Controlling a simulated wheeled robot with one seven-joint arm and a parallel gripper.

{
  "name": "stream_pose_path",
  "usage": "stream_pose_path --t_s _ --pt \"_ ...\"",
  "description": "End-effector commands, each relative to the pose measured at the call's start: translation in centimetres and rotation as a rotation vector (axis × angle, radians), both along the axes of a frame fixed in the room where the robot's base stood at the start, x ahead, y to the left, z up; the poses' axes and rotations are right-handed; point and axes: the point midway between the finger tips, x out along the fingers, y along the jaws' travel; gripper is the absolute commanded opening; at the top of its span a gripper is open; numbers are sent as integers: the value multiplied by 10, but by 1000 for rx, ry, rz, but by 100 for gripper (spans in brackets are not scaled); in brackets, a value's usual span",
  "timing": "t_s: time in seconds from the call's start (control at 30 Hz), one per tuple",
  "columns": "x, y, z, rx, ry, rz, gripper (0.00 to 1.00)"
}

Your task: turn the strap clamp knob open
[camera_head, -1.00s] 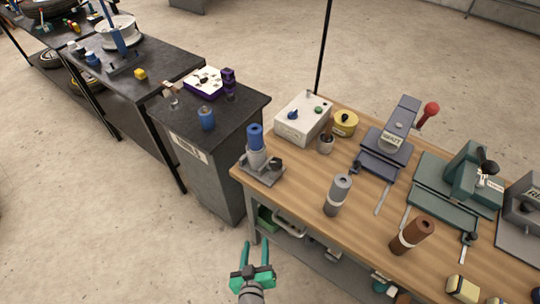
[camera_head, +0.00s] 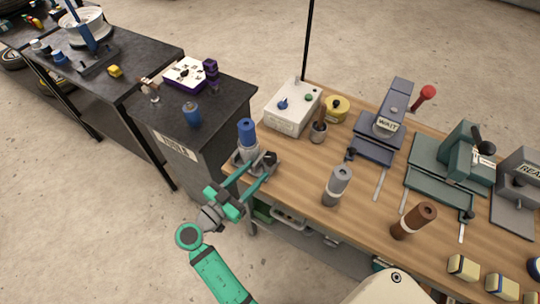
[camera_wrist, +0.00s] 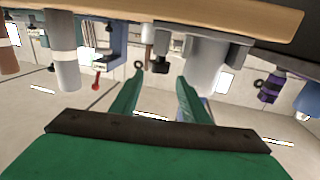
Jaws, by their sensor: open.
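The strap clamp stands at the near left corner of the wooden bench, around a grey cylinder with a blue top (camera_head: 247,132). Its dark knob (camera_head: 268,158) is on the clamp's right side. In the wrist view, which is upside down, the knob (camera_wrist: 160,66) shows as a small dark block beside the silver cylinder (camera_wrist: 207,65). My gripper (camera_head: 261,166) is open, its two green fingers reaching up to the clamp. In the wrist view the knob appears between the fingertips (camera_wrist: 160,76); I cannot tell whether they touch it. The fingers hide part of the clamp base.
A grey cylinder (camera_head: 338,186) and a brown cylinder (camera_head: 413,221) stand to the right on the bench (camera_head: 300,170). A dark cabinet (camera_head: 175,145) stands to the left.

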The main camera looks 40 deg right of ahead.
Motion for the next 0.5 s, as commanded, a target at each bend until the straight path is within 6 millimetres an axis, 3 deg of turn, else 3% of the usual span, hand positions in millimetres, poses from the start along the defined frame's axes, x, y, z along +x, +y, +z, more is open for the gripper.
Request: stream_pose_path --t_s 0.2,0.5 --pt "9 -39 0 1 1 -2 42" --pt "17 -78 -1 1 2 -3 42"
